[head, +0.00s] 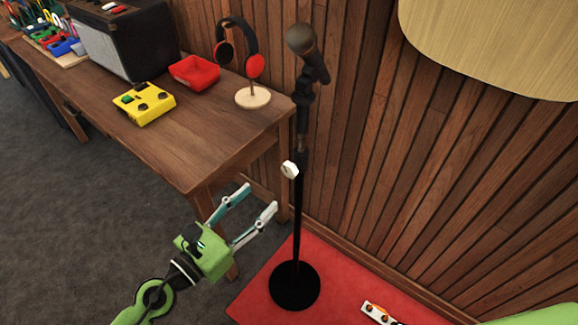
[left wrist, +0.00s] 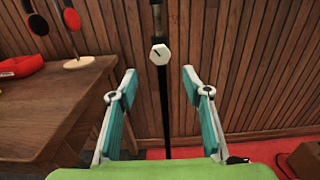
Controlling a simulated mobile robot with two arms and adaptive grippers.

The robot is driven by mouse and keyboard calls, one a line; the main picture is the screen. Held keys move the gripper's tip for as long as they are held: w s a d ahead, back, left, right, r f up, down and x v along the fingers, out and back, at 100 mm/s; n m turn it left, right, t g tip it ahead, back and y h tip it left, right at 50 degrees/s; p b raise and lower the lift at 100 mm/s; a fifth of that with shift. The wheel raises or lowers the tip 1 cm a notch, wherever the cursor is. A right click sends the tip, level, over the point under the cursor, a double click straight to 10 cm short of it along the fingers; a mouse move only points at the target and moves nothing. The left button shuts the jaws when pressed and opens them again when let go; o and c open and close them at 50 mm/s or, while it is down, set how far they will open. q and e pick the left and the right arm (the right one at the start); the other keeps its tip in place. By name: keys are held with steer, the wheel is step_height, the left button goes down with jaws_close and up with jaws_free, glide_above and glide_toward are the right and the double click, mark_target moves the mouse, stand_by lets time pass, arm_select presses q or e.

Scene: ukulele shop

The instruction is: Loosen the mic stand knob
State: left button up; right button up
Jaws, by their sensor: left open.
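The mic stand (head: 297,215) stands upright with a round black base on a red mat, and a microphone (head: 302,40) is at its top. Its knob (head: 290,170) is a small white piece on the pole. In the left wrist view the knob (left wrist: 160,54) is a white hexagon with a dark mark, seen face-on between and beyond my fingertips. My left gripper (head: 258,198) is open and empty, to the left of the pole and a little below the knob in the head view. It also shows in the left wrist view (left wrist: 159,82). My right gripper is not in view.
A wooden table (head: 185,150) is left of the stand, close to my left gripper. It holds a yellow pedal (head: 144,103), a red tray (head: 194,72), headphones on a stand (head: 252,97) and an amplifier (head: 128,40). A plank wall is behind. The red mat (head: 262,290) carries a white pedal (head: 380,313).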

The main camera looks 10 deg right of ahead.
mark_target(287, 171)
arm_select(q)
steer(key=p+x, duration=0.2)
steer(key=x, duration=0.9)
steer(key=shift+w+d, duration=0.1)
steer(key=shift+d, duration=0.05)
steer(key=shift+w+d, duration=0.45)
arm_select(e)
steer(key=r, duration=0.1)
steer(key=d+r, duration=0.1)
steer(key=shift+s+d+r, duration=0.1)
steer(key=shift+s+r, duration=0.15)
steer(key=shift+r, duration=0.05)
arm_select(q)
steer(key=c, duration=1.1)
